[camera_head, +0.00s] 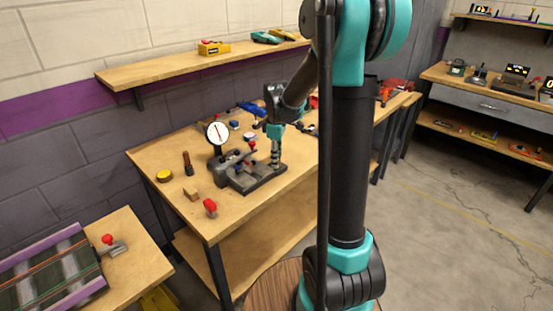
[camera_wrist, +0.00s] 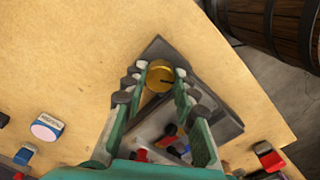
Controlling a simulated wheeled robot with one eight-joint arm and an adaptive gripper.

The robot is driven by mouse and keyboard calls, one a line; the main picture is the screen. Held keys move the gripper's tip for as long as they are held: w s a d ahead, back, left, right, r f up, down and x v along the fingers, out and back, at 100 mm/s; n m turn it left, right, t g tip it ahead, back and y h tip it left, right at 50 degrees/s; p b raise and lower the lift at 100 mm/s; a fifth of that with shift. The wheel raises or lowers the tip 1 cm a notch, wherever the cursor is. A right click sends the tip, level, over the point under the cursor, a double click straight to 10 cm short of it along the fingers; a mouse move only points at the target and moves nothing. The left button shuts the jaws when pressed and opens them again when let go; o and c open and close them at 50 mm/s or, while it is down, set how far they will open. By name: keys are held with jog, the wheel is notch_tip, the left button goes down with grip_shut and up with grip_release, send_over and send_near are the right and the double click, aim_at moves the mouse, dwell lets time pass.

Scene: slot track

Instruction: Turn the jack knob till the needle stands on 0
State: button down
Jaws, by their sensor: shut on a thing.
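The brass jack knob (camera_wrist: 159,72) sits between the fingertips of my gripper (camera_wrist: 157,82) in the wrist view, with a dark mark on its top. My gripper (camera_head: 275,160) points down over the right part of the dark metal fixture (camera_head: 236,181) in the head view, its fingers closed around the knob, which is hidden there. The round white dial gauge (camera_head: 217,132) stands upright at the fixture's back left. Its thin needle slants, but the numbers are too small to read. The fixture's grey base (camera_wrist: 213,110) also shows in the wrist view.
The wooden bench (camera_head: 160,150) holds a yellow roll (camera_head: 164,175), a dark-handled tool (camera_head: 187,164), a wooden block (camera_head: 191,194) and a red item (camera_head: 210,208) left of the fixture. A wall shelf (camera_head: 180,69) runs above. A slot track (camera_head: 50,272) lies at lower left.

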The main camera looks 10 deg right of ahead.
dwell(0.3)
jog(key=c, duration=1.2)
grip_release()
jog(key=shift+r, duration=0.1)
jog(key=shift+r, duration=3.9)
jog(key=shift+s, duration=0.1)
jog(key=s+d+f+m+t, duration=0.1)
jog(key=s+f+m, duration=0.3)
jog(key=s, duration=0.3)
jog(key=s+d+f+m+t, duration=0.1)
jog(key=s+d+f+m, duration=0.1)
jog(key=s+f+m, duration=0.2)
jog(key=s+d+f+m+t, duration=0.1)
jog(key=s+f+m, duration=0.3)
jog(key=s, duration=0.7)
jog(key=shift+d+f+m+t, duration=0.15)
jog(key=shift+f+m+t, duration=0.25)
jog(key=shift+m+t, duration=0.2)
